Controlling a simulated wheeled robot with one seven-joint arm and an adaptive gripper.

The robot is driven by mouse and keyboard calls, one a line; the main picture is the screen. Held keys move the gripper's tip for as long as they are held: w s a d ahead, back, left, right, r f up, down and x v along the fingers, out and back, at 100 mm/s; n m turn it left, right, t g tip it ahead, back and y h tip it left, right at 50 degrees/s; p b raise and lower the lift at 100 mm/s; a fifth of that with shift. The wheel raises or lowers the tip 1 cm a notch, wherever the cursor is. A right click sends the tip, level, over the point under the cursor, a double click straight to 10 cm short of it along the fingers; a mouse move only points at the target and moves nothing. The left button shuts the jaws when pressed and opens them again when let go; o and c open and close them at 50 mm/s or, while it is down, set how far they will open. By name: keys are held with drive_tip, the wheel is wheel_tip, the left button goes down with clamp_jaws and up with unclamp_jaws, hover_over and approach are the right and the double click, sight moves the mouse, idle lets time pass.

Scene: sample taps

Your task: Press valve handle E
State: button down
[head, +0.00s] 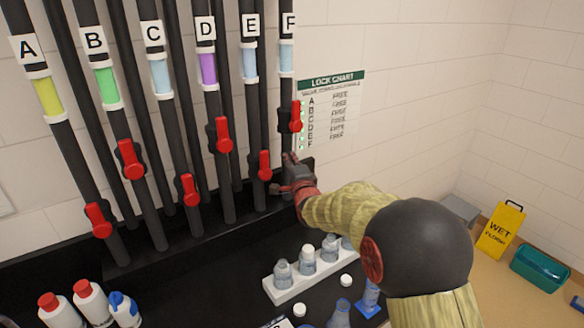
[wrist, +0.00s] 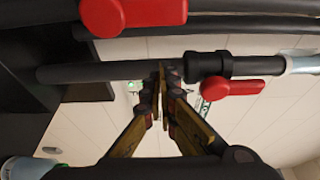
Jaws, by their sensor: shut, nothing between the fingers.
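Valve handle E (head: 264,165) is a red lever on the black pipe under label E (head: 250,25). In the wrist view, the large red handle (wrist: 135,14) at the top, partly cut off, appears to be E. My gripper (head: 289,160) is shut and empty, to the right of handle E and apart from it, below handle F. In the wrist view my fingertips (wrist: 161,68) meet in front of the pipe that carries handle F (wrist: 232,88).
Red handle F (head: 296,117) sits just above my gripper. Handle D (head: 224,134) is left of E. Below are a black counter (head: 235,275) and a white rack (head: 290,288) of bottles. A lock chart (head: 331,108) hangs on the wall.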

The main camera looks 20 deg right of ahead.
sight(264, 165)
drive_tip(key=a, duration=0.3)
drive_tip(key=shift+w+a, duration=0.25)
drive_tip(key=shift+a, duration=0.1)
drive_tip(key=shift+s, duration=0.1)
drive_tip(key=shift+a+f+b, duration=0.1)
drive_tip(key=shift+b, duration=0.25)
drive_tip(key=shift+a+n+b, duration=0.1)
drive_tip(key=shift+n+b, duration=0.3)
drive_tip(key=shift+b, duration=0.15)
